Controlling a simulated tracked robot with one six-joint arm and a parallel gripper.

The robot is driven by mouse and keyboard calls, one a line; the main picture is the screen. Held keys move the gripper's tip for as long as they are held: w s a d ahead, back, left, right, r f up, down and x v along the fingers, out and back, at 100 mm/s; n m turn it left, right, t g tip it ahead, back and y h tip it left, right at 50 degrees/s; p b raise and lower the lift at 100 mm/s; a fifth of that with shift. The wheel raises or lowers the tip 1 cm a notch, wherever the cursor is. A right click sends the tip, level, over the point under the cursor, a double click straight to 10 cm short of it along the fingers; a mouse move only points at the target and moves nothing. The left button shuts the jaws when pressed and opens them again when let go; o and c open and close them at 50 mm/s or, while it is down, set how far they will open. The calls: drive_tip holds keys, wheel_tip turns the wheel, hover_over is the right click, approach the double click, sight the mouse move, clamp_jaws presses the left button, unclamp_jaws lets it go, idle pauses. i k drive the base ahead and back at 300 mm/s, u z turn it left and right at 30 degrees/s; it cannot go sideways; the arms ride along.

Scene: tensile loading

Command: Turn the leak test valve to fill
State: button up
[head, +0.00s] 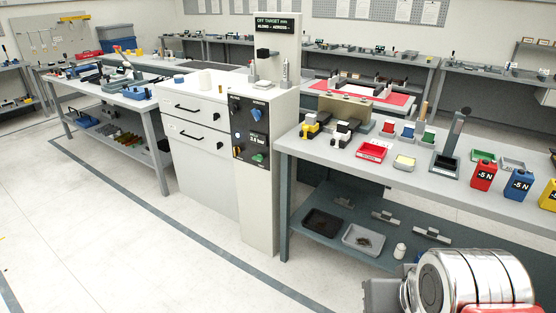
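A white cabinet (205,140) stands in the middle of the head view. A dark control panel (249,127) is on its right front side. The panel carries a blue knob (256,115), a small lit display (257,138) that seems to read a pressure in bar, and a green knob (258,157). A dark knob (238,151) with an orange mark sits to the left of the display. The labels are too small to read, so I cannot tell which knob is the leak test valve or its setting. My gripper's fingers are not visible.
My arm fills the bottom right corner. A grey workbench (400,168) with red, blue and yellow weights runs right of the cabinet; its lower shelf (325,238) holds trays. Another bench (135,98) stands at the left. Pale floor (120,230) in front of the cabinet is clear.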

sight(259, 158)
drive_tip(key=z, duration=0.25)
drive_tip(key=i, duration=2.85)
drive_tip(key=u, duration=1.3)
